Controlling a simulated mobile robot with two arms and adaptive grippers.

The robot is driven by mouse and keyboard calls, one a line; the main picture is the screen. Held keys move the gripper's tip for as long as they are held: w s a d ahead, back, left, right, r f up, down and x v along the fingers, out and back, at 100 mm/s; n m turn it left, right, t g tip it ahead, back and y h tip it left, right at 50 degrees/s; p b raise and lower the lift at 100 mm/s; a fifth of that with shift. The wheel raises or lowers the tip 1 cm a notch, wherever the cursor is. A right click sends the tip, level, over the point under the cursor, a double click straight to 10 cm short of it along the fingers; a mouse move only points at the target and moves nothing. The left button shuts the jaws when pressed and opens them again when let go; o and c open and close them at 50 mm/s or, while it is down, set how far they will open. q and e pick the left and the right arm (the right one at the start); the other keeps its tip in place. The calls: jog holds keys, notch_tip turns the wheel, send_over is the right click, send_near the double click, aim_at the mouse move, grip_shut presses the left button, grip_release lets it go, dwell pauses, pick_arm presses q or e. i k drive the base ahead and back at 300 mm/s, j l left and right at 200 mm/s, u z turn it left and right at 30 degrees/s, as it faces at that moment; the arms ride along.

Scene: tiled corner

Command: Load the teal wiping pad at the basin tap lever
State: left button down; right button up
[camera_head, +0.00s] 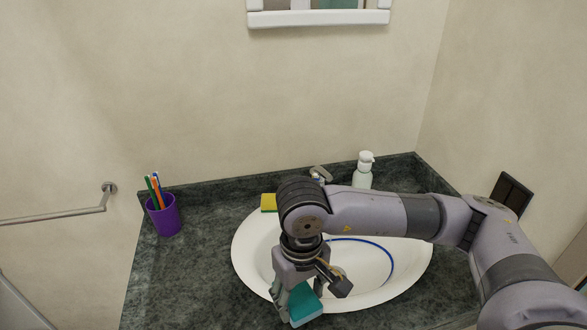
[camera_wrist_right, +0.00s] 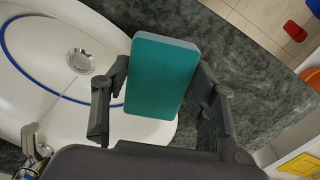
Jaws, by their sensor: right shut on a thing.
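The teal wiping pad (camera_head: 305,304) is held in my right gripper (camera_head: 308,290), low over the front edge of the white basin (camera_head: 241,256). In the right wrist view the pad (camera_wrist_right: 162,76) sits between the two fingers of the right gripper (camera_wrist_right: 160,95), its broad teal face towards the camera. The basin tap (camera_head: 320,174) stands at the back of the basin, partly hidden behind my right arm. In the right wrist view the tap (camera_wrist_right: 32,146) shows at the lower left. My left gripper is not in view.
A purple cup (camera_head: 164,215) with pens stands on the dark counter (camera_head: 190,275) at left. A yellow sponge (camera_head: 269,202) lies behind the basin. A white pump bottle (camera_head: 363,172) stands right of the tap. A blue ring line (camera_wrist_right: 22,70) shows in the basin. The left counter is mostly clear.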

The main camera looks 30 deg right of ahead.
aim_at(325, 174)
jog(key=j+z, duration=0.1)
jog(key=j, duration=0.3)
jog(key=k+j+z, duration=0.15)
jog(key=j, duration=0.3)
jog(key=j+z, duration=0.1)
jog(key=j, duration=0.3)
jog(key=k+j+z, duration=0.15)
jog(key=j, duration=0.25)
jog(key=j+z, duration=0.1)
jog(key=j, duration=0.35)
jog(key=z, duration=1.55)
